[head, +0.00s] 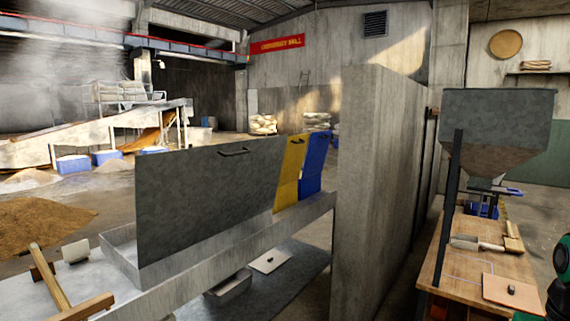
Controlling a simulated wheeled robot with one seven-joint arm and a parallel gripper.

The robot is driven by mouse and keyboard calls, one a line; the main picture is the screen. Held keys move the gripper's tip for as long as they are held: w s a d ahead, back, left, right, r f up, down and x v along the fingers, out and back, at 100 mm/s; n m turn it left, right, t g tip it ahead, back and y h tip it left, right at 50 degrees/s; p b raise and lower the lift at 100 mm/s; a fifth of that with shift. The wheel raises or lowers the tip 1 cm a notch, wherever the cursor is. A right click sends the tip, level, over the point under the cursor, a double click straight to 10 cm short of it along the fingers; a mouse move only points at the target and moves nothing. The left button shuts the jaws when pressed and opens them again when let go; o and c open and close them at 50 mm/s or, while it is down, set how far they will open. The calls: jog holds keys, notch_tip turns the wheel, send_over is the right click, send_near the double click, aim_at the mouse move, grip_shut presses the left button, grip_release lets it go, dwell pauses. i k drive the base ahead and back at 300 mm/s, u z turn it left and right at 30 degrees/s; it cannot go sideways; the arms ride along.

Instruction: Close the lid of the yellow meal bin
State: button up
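A yellow panel (289,172), which looks like the raised lid of the yellow meal bin, stands upright and slightly tilted behind a low concrete ledge. A small dark mark shows near its top. The body of the yellow bin is hidden, so I cannot tell what is below the panel. A similar blue panel (314,165) stands just to its right. A large grey metal panel (205,200) with a handle stands raised to its left. My gripper is not in view; a dark and green part at the right edge may be my arm.
A tall concrete partition (378,180) stands right of the panels. Right of it are a wooden table (455,265) with tools and a metal hopper (497,120). A wooden-handled tool (50,280) lies at lower left. A grain heap (40,222) lies on the floor behind.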

aim_at(297, 145)
jog(key=z, duration=0.05)
jog(key=i, duration=1.9)
jog(key=u, duration=0.2)
jog(key=k, duration=0.6)
jog(key=u, duration=0.35)
jog(key=i, duration=1.8)
jog(key=z, duration=0.65)
